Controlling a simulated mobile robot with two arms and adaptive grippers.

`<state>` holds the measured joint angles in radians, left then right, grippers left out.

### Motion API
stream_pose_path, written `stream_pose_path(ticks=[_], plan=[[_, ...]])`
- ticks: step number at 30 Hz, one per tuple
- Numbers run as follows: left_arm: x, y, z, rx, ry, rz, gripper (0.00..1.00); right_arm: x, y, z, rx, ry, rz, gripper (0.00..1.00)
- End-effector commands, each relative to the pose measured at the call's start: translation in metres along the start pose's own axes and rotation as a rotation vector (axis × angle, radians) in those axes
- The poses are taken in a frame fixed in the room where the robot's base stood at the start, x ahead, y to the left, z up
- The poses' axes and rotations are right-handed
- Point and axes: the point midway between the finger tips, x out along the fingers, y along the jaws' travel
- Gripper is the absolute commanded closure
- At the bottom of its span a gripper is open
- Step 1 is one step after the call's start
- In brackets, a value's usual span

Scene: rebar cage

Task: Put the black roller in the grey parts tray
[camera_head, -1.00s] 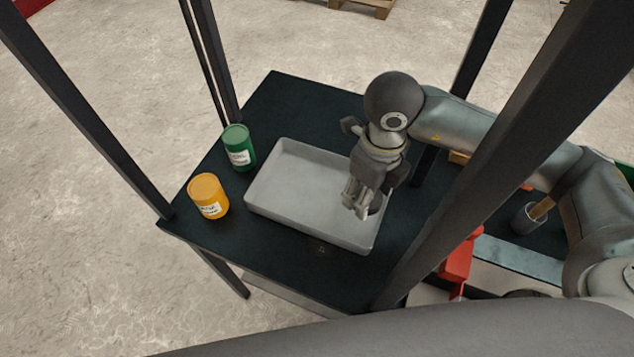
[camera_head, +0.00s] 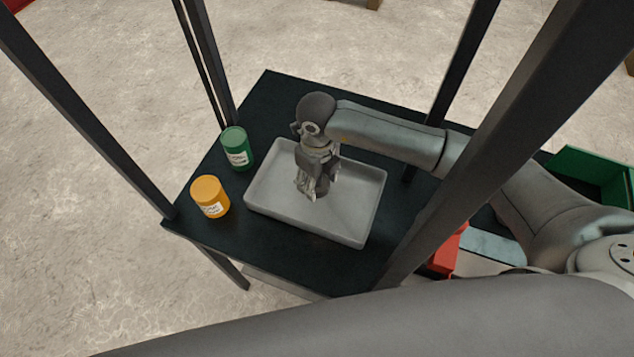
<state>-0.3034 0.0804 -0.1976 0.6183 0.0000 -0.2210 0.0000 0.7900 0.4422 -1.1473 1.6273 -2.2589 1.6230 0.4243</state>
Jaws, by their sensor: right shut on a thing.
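The grey parts tray (camera_head: 345,222) lies on the dark table and its visible floor looks bare. My right gripper (camera_head: 312,194) is over the left-middle part of the tray, pointing down. It is shut on a dark thing at its fingertips, which I take to be the black roller (camera_head: 324,184); it is mostly hidden by the fingers. I cannot tell whether it touches the tray floor. My left gripper is not in view.
A green can (camera_head: 236,148) and an orange can (camera_head: 209,196) stand left of the tray. Dark upright posts (camera_head: 456,75) frame the table (camera_head: 275,95). A green bin (camera_head: 590,175) and a red object (camera_head: 447,252) are at the right.

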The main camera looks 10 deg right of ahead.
Motion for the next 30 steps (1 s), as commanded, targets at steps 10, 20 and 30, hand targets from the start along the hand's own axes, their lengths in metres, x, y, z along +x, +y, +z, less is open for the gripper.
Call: stream_pose_path(ticks=[10,20,30], plan=[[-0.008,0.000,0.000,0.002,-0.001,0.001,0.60,0.031,0.000,0.001,0.001,-0.001,0.001,0.85],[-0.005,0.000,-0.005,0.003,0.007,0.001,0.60,0.034,0.000,0.001,0.000,0.001,0.001,0.42],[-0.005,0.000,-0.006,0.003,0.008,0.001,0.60,0.034,0.000,0.001,0.001,0.001,0.000,0.25]])
